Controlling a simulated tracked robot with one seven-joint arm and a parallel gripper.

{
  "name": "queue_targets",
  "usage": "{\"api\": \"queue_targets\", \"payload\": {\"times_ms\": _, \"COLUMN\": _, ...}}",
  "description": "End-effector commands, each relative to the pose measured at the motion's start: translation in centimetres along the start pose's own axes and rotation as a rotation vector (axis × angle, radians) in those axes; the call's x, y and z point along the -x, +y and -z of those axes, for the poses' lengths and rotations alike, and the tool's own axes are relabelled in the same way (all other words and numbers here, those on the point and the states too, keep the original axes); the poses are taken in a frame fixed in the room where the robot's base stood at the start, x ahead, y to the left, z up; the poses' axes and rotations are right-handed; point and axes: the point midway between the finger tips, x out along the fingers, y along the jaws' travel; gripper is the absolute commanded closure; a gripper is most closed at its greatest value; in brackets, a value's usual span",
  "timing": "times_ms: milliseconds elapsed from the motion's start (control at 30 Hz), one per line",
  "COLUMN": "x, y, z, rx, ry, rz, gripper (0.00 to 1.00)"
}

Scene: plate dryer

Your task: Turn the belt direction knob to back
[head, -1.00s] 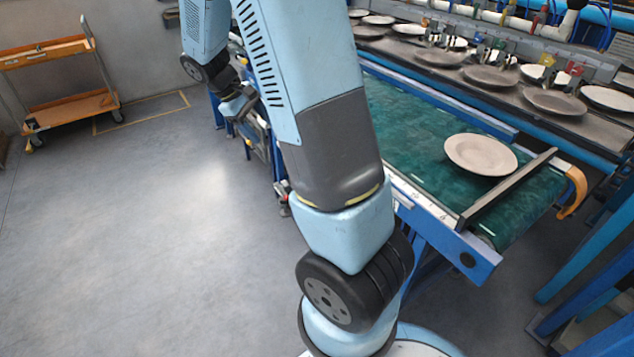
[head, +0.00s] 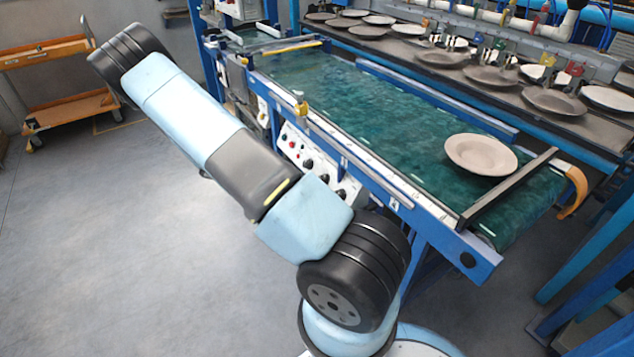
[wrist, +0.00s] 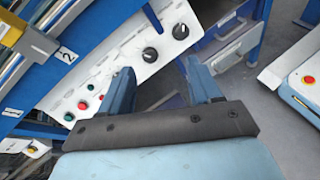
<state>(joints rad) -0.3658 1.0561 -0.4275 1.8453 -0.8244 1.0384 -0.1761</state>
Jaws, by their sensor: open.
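A white control panel (head: 298,151) sits on the side of the green belt machine in the head view. It carries black knobs and coloured buttons, and shows closer in the wrist view (wrist: 118,78). There, one black knob (wrist: 150,54) and another black knob (wrist: 180,31) sit beyond my fingertips. The labels are too small to tell which is the belt direction knob, and the pointer positions are unclear. My gripper (wrist: 158,68) is open and empty, its fingers apart and pointing toward the panel. No finger visibly touches a knob. The head view does not show my gripper.
A plate (head: 481,154) lies on the green belt (head: 370,105). Several plates stand on the rack behind. A blue rail (head: 345,150) runs above the panel. In the wrist view, red and green buttons (wrist: 83,104) lie left of the knobs. An orange trolley (head: 70,108) stands far left; floor between is clear.

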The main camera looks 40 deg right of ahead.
Motion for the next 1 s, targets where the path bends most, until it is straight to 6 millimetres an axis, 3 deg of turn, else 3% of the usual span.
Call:
{"api": "queue_targets", "payload": {"times_ms": 300, "x": -4.9, "y": -0.8, "z": 6.7, "rx": 0.188, "ry": -0.185, "rz": -0.165, "gripper": 0.37}}
{"api": "queue_targets", "payload": {"times_ms": 533, "x": -7.8, "y": -1.4, "z": 10.3, "rx": 0.303, "ry": -0.291, "rz": -0.272, "gripper": 0.37}}
{"api": "queue_targets", "payload": {"times_ms": 767, "x": -9.1, "y": -1.7, "z": 11.8, "rx": 0.356, "ry": -0.338, "rz": -0.322, "gripper": 0.37}}
{"api": "queue_targets", "payload": {"times_ms": 1000, "x": -10.9, "y": -1.0, "z": 11.4, "rx": 0.360, "ry": -0.344, "rz": -0.324, "gripper": 0.37}}
